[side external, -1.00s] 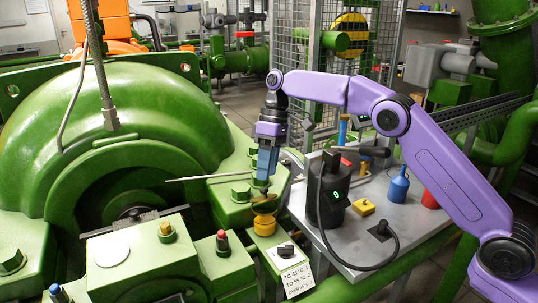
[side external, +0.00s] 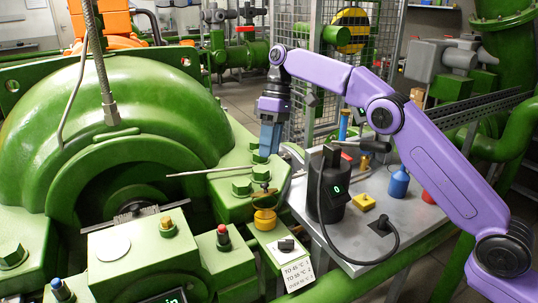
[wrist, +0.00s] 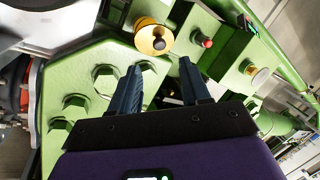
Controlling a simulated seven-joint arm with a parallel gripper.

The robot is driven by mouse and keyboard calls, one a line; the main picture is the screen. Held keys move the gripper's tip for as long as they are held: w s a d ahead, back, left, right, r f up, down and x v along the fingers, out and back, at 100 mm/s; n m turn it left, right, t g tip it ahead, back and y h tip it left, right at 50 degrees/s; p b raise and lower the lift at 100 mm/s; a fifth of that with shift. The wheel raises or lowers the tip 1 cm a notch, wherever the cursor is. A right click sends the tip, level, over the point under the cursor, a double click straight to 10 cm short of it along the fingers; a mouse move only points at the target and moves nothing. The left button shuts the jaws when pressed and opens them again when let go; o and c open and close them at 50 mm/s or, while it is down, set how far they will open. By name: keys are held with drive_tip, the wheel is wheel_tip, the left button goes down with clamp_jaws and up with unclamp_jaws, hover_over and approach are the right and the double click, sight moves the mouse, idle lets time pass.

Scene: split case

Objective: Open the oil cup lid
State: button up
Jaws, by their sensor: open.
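The yellow oil cup (side external: 265,220) stands on the green housing at the front right of the bolted flange. A brass-brown lid part (side external: 264,192) shows above the cup; its exact angle is hard to tell.
Green hex bolts (side external: 242,186) stand close to the cup. A thin rod (side external: 210,172) crosses nearby.

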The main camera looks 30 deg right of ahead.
drive_tip(key=s+a+r+m+t+h, duration=0.2)
drive_tip(key=s+r+m+t, duration=0.1)
drive_tip(key=s+r+m, duration=0.15)
drive_tip(key=m+t+h, duration=0.1)
drive_tip(key=m+t, duration=0.2)
drive_tip(key=m, duration=0.1)
approach(266, 184)
drive_tip(key=shift+n, duration=0.25)
drive_tip(key=x, duration=0.8)
drive_tip(key=shift+w+f, duration=0.15)
drive_tip(key=shift+w, duration=0.2)
clamp_jaws()
